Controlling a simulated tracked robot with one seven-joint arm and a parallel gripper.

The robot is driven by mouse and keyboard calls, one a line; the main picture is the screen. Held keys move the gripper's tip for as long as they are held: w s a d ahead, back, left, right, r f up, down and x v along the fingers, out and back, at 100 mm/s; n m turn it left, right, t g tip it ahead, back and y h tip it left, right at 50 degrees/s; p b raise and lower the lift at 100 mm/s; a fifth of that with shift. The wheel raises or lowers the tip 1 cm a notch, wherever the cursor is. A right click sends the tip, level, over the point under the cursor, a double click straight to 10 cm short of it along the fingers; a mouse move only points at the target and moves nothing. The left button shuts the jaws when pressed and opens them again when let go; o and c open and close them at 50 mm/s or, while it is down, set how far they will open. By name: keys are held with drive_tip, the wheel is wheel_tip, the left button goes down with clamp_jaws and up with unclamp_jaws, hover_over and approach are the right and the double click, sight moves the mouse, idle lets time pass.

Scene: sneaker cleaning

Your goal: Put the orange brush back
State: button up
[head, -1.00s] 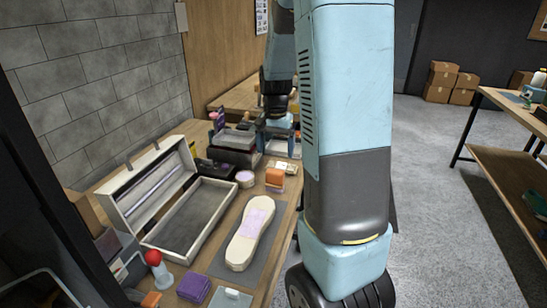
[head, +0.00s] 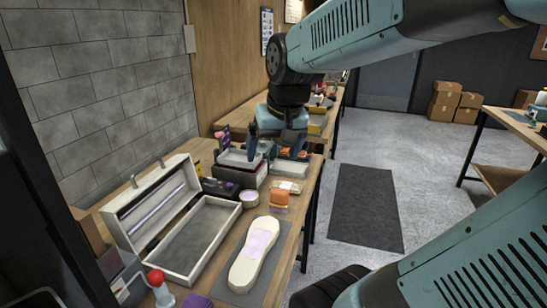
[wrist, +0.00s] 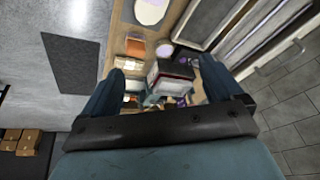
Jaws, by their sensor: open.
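An orange block-shaped item (head: 279,199), which looks like the orange brush, sits on the wooden table near its right edge, just beyond the sole. It also shows in the wrist view (wrist: 135,47) as an orange patch at upper left. The pale shoe sole (head: 252,255) with a lilac patch lies on a grey mat. The open case (head: 190,278) with its raised lid stands left of the sole. My gripper (head: 276,148) is open and empty, above the table's far part, beyond the orange item. Its fingers frame a dark and white box (wrist: 172,80) in the wrist view.
A round tin (head: 249,197) stands between the case and the orange item. Stacked trays (head: 242,164) stand farther back, close to my gripper. A red-topped bottle (head: 158,285) is at the front left. Open floor lies right of the table.

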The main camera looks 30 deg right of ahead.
drive_tip(key=s+a+r+n+t, duration=0.1)
drive_tip(key=s+a+n, duration=0.1)
drive_tip(key=s, duration=0.4)
drive_tip(key=shift+s+a+r, duration=0.25)
drive_tip(key=shift+a+r, duration=0.05)
drive_tip(key=shift+a, duration=0.15)
